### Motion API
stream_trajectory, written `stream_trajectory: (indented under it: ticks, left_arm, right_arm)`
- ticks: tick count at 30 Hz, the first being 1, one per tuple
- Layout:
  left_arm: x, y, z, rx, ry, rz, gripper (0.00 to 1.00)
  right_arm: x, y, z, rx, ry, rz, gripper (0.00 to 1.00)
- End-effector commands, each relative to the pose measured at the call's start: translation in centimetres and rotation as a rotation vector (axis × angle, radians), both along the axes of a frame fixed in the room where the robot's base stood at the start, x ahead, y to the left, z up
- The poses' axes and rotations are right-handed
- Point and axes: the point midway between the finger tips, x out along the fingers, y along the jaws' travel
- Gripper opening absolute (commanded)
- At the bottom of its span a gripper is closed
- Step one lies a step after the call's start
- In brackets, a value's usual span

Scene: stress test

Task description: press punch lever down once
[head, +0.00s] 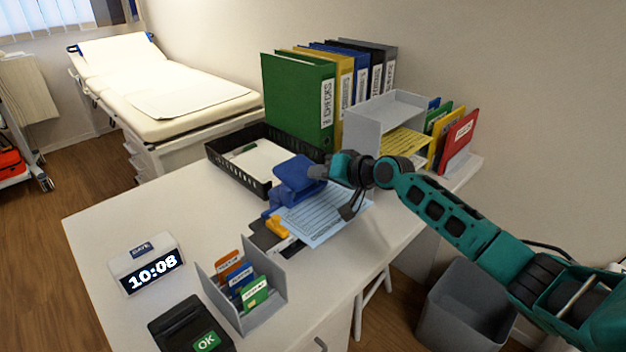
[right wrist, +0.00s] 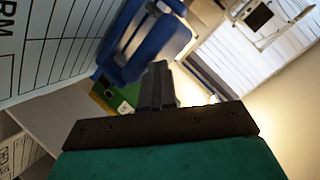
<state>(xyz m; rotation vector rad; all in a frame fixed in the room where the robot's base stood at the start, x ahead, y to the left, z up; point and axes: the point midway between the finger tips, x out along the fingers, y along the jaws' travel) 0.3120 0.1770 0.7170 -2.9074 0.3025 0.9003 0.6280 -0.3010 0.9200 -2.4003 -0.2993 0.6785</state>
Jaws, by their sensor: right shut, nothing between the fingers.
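The blue hole punch (head: 296,172) stands on the white desk, its broad lever on top, with a light-blue form sheet (head: 322,217) at its base. In the right wrist view the punch (right wrist: 165,42) is beyond the fingers, with the printed form (right wrist: 45,40) at left. My right gripper (head: 318,172) comes in from the right at the lever's right end. Its fingers (right wrist: 158,82) are shut with nothing between them. I cannot tell whether they touch the lever. My left gripper is out of view.
A black tray (head: 222,160) and several binders (head: 300,95) stand behind the punch. A grey paper shelf (head: 365,122) is behind my right wrist. A card holder (head: 268,318), a clock (head: 145,265) and a card terminal (head: 170,320) are in front. The desk's left part is clear.

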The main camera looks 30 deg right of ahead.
Motion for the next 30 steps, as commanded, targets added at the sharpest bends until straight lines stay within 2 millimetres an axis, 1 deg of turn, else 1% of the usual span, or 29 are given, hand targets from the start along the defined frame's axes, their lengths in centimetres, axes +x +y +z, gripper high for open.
stream_trajectory:
  ticks: [1,12,22,30]
  left_arm:
    - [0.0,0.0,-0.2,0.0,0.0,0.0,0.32]
    - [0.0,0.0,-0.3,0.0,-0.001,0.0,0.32]
    - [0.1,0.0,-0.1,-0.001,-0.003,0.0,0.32]
    - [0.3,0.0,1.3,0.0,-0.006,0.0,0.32]
  right_arm:
    - [-0.2,0.3,-1.2,-0.002,0.021,0.005,0.0]
    - [-0.3,0.4,-1.7,-0.003,0.028,0.007,0.0]
    - [-0.3,0.4,-1.6,-0.002,0.029,0.007,0.0]
    - [-0.7,0.4,-0.5,-0.002,0.028,0.008,0.0]
